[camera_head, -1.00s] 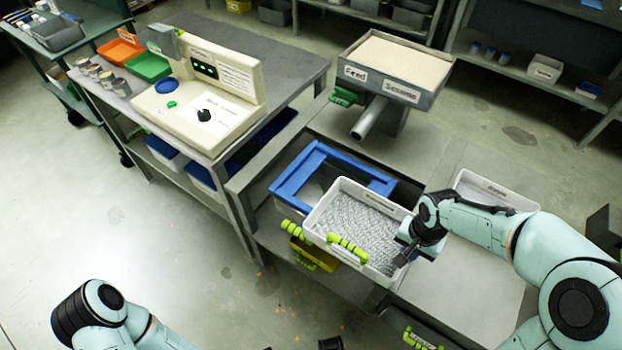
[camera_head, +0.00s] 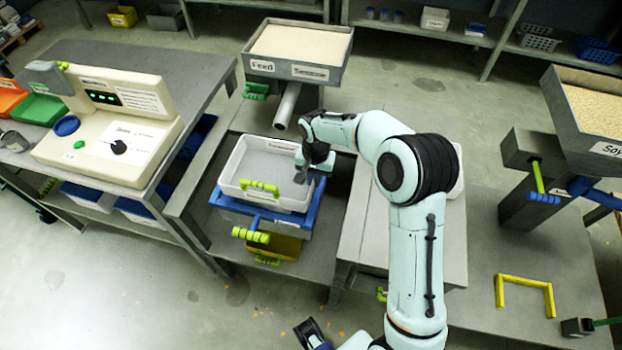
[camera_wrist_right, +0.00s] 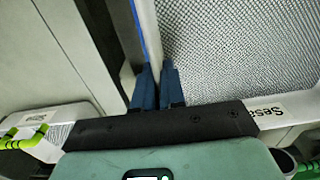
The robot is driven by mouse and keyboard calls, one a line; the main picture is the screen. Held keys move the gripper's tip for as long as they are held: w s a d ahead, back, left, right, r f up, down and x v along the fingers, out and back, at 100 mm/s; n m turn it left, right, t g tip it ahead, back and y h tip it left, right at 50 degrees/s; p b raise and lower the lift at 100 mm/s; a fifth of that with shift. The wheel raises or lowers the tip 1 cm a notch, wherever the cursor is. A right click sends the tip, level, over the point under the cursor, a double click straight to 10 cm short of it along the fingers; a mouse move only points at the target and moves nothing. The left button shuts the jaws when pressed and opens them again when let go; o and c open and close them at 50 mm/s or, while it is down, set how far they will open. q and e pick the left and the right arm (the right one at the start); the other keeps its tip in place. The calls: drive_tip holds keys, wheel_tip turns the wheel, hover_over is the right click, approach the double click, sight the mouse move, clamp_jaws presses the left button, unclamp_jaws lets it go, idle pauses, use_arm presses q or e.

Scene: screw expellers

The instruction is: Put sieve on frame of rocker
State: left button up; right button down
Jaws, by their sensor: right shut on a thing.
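The white sieve (camera_head: 262,195), with a grey mesh floor and a yellow-green front handle, is over the blue frame of the rocker (camera_head: 312,217). The frame shows along the sieve's front and right sides. Whether the sieve rests fully on it or is slightly above, I cannot tell. My right gripper (camera_head: 305,172) is shut on the sieve's right wall. In the right wrist view its blue fingers (camera_wrist_right: 157,88) are at the wall beside the mesh (camera_wrist_right: 235,45), and a blue strip runs along it.
The Feed hopper (camera_head: 300,45) and its spout (camera_head: 287,106) are just behind the sieve. A control panel (camera_head: 115,145) is on the left table. Another white tray lies partly behind my right arm. A Soy hopper (camera_head: 600,105) and a yellow bracket (camera_head: 525,282) are at the right.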

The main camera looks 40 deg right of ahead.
drive_tip(key=shift+w, duration=0.8)
wheel_tip(320, 180, down, 4)
drive_tip(key=shift+r, duration=0.2)
drive_tip(key=shift+f, duration=0.15)
drive_tip(key=c, duration=1.2)
unclamp_jaws()
drive_tip(key=shift+s, duration=0.1)
wheel_tip(320, 180, up, 12)
drive_tip(key=shift+d+r+p, duration=0.1)
drive_tip(key=shift+r+p, duration=0.1)
drive_tip(key=shift+p, duration=0.35)
